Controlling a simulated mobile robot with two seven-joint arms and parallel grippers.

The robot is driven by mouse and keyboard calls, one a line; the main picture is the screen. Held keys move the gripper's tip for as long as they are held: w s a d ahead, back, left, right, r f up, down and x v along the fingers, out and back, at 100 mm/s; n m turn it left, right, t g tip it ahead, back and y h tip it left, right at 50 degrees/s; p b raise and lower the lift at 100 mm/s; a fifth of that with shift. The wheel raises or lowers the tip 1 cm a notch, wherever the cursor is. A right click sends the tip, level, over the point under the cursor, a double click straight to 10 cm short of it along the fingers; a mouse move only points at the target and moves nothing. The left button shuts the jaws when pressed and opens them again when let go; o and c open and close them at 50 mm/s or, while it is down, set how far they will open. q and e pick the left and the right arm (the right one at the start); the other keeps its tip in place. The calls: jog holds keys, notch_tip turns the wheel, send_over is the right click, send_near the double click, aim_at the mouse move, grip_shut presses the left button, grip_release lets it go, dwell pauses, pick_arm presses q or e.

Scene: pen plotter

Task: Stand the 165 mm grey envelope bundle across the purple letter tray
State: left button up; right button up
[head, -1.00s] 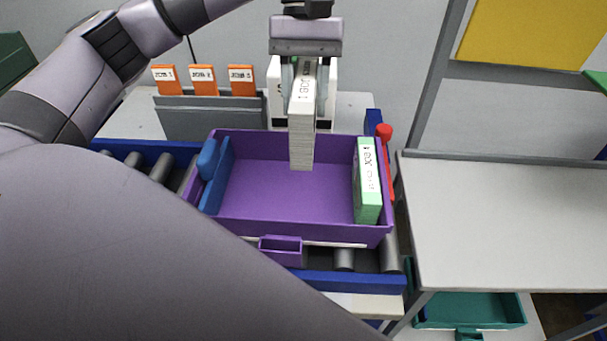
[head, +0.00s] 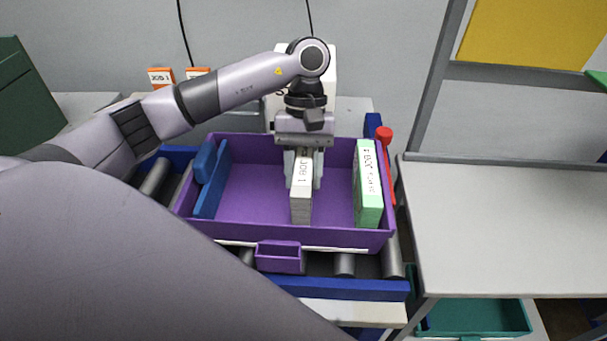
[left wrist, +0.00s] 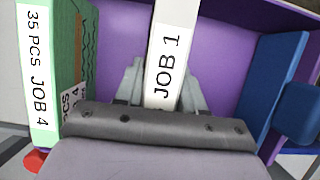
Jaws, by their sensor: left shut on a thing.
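The grey envelope bundle (head: 301,198), labelled JOB 1, is upright inside the purple letter tray (head: 280,234). My left gripper (head: 304,178) is shut on the bundle from above, with a finger on each side. In the left wrist view the bundle (left wrist: 163,62) runs away between the fingers of my gripper (left wrist: 161,90). Whether its lower edge touches the tray floor cannot be told. A green bundle (head: 368,190), labelled JOB 4 in the left wrist view (left wrist: 40,75), stands at the tray's right end, apart from the grey one. My right gripper is not in view.
A blue block (head: 212,180) stands at the tray's left end, with bare floor between it and the grey bundle. The tray sits on a roller conveyor with blue rails (head: 340,287). A red knob (head: 384,134) is at right. An empty grey table (head: 510,225) stands farther right.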

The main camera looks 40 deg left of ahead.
pick_arm(q)
jog(key=shift+f, duration=0.55)
jog(key=shift+f, duration=0.2)
jog(key=o, duration=1.2)
jog(key=shift+c, duration=0.2)
jog(key=shift+r, duration=0.15)
jog(key=v, duration=1.2)
jog(key=shift+r+p, duration=0.1)
jog(key=shift+p, duration=0.2)
jog(key=shift+s, duration=0.15)
